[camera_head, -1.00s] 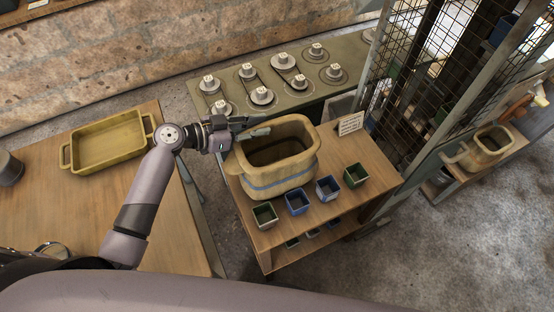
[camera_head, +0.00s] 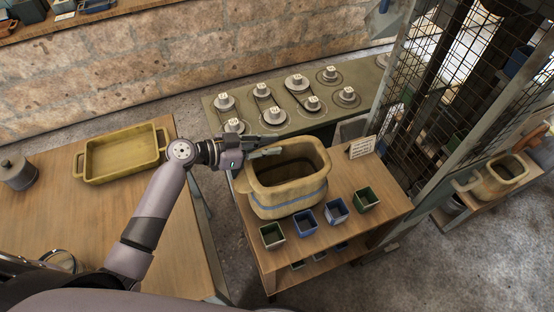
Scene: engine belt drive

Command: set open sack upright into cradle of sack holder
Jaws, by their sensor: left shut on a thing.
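The open sack (camera_head: 291,197) is a tan, wide-mouthed, box-like container with a blue stripe and a dark inside. It is upright on the small wooden stand in the middle. My left gripper (camera_head: 266,148) reaches in from the left and is shut at the sack's far left rim. The fingertips lie along that rim, and the exact contact is hard to make out. I cannot pick out a sack holder cradle with certainty. A similar tan vessel (camera_head: 490,183) with a side handle stands on a low shelf at the right. My right gripper is not in view.
Several small green and blue square pots (camera_head: 305,222) line the stand's front edge (camera_head: 330,248). A card (camera_head: 362,147) stands at its back. A belt-and-pulley bench (camera_head: 330,118) lies behind. A wire-mesh cage (camera_head: 440,75) rises at right. A yellow tray (camera_head: 122,155) sits on the left table.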

